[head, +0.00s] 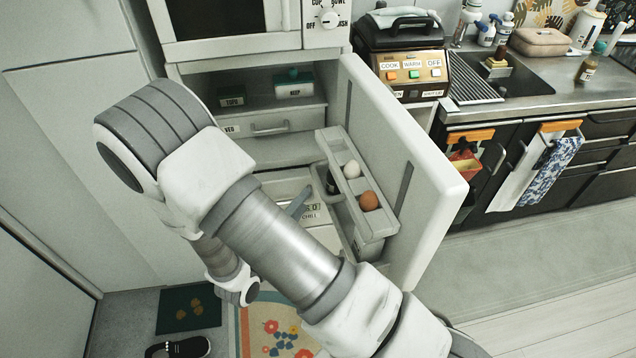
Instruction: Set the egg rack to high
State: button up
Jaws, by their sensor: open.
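The egg rack (336,150) is a long pale tray on the inner side of the open fridge door (425,165). It holds a white egg (352,169) and a brown egg (369,200). Dark vertical slots show on the door's inner face by both ends of the rack, and they reach above it. A deeper door bin (368,250) sits below the rack. My arm crosses the view from the lower right and folds back at the upper left. My gripper cannot be made out; my arm hides the space where its wrist leads.
The fridge interior has a drawer (270,127) and a shelf with dark and green boxes. A grey lever-like piece (297,203) shows near a CHILL label. A microwave (240,22) stands above. The counter and sink are right of the door; a floral mat (275,335) lies below.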

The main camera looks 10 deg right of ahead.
aim_at(318, 181)
jog(key=x, duration=0.8)
jog(key=shift+w+d, duration=0.25)
jog(key=shift+w, duration=0.1)
grip_shut()
dwell(0.9)
